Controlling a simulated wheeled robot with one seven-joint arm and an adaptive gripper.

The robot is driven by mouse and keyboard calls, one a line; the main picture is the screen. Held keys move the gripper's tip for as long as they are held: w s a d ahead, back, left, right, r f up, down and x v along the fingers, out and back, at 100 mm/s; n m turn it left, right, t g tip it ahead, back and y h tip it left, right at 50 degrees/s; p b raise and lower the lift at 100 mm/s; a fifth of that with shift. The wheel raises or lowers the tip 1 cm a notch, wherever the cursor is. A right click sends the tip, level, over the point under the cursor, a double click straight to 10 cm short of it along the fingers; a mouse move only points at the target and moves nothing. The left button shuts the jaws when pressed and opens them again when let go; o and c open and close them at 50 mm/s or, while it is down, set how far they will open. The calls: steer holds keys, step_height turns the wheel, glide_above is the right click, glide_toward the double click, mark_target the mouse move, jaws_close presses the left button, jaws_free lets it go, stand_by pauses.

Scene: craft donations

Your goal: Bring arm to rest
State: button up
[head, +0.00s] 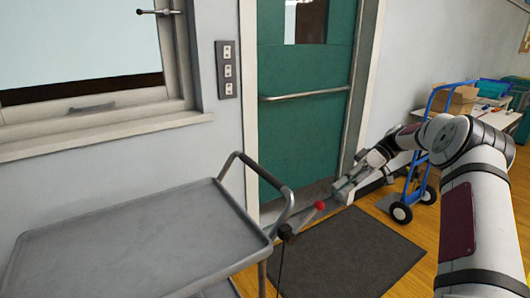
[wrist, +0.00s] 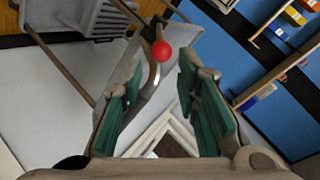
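My arm (head: 475,205) comes in from the right of the head view and reaches out toward the green door. My gripper (head: 347,190) is at its far end, small in this view. In the wrist view my gripper (wrist: 160,88) shows two teal-padded fingers spread apart with nothing between the pads. A red ball knob (head: 320,205) on a metal rod lies just left of the gripper in the head view. The red knob (wrist: 161,50) shows just beyond the fingertips in the wrist view. I cannot tell whether a finger touches the rod.
A grey cart (head: 130,240) with an empty top stands at the lower left. A dark mat (head: 350,255) lies before the green door (head: 300,110). A blue hand truck (head: 425,150) and a table with boxes (head: 455,100) stand at the right, beyond my arm.

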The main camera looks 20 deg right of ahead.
steer(key=s+a+r+m+h+p, duration=0.2)
steer(key=s+a+r+h+p, duration=0.15)
steer(key=s+a+r, duration=0.4)
steer(key=s+a+r+m+h+p, duration=0.2)
steer(key=s+a+r+h, duration=0.3)
steer(key=a+r, duration=0.4)
steer(key=s+a+r+m+t+h+p, duration=0.1)
steer(key=s+r+m+t+h+p, duration=0.1)
steer(key=s, duration=1)
steer(key=s+a+r+m+t+h+p, duration=0.1)
steer(key=s+r+m+t+p, duration=0.2)
steer(key=s, duration=1)
steer(key=shift+a+r+m+t+h, duration=0.3)
steer(key=shift+a+r+t+h, duration=0.1)
steer(key=shift+t, duration=0.4)
